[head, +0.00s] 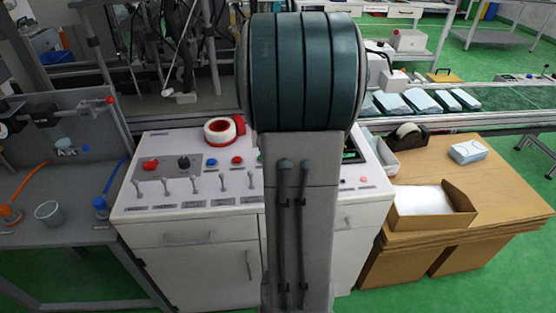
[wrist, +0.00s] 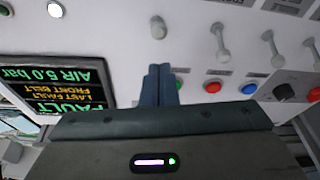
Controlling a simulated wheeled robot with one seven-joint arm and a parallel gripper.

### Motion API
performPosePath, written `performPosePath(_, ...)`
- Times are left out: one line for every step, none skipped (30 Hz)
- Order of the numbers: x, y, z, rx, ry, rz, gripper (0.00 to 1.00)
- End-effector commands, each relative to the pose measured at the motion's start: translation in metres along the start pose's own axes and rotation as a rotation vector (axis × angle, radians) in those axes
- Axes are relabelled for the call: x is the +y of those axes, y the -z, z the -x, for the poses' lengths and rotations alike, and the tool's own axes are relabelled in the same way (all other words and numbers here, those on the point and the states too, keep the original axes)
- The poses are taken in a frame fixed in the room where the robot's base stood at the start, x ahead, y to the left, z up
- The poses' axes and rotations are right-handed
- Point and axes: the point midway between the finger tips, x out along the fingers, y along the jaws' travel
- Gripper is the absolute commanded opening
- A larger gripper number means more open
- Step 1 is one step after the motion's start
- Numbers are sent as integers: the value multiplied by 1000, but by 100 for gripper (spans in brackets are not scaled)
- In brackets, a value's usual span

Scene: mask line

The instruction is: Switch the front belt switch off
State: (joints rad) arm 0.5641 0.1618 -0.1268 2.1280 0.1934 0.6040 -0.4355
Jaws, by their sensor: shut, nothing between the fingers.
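A row of metal toggle switches stands along the front of the white console (head: 130,205). The head view shows several of them, such as the one nearest my arm (head: 251,180) and one further left (head: 195,184). Their labels are too small to read, so I cannot tell which is the front belt switch. The upside-down wrist view shows one short-looking toggle (wrist: 158,27) just beyond my fingertips, and longer-looking toggles (wrist: 222,42) to its right. My gripper (wrist: 159,70) is shut and empty over the panel, partly covering a green button (wrist: 179,85). My arm hides it in the head view.
A screen (wrist: 62,85) reads FAULT, LAST FAULT, FRONT BELT, AIR 5.0 bar. Red (wrist: 212,86) and blue (wrist: 249,88) buttons sit beside the gripper. A red-and-white tape roll (head: 222,131) lies at the console's back. A brown table with an open box (head: 440,222) stands right.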

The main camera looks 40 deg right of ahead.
Motion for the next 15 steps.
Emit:
performPosePath(0,6,0,0,1,2,0)
performPosePath(0,9,0,0,1,4,0)
performPosePath(-1,15,-1,0,1,6,0)
performPosePath(-1,19,-1,0,2,8,0)
performPosePath(-2,24,-2,1,2,10,0)
performPosePath(-2,28,1,3,2,12,0)
performPosePath(-3,26,9,5,2,13,0)
performPosePath(-3,24,15,6,2,13,0)
performPosePath(-3,22,23,6,2,12,0)
performPosePath(-3,21,28,5,2,9,0)
performPosePath(-2,20,35,7,1,7,0)
performPosePath(0,18,42,5,0,4,0)
performPosePath(0,16,48,6,-1,2,0)
performPosePath(1,15,54,5,-1,1,0)
performPosePath(1,13,61,6,-1,1,0)
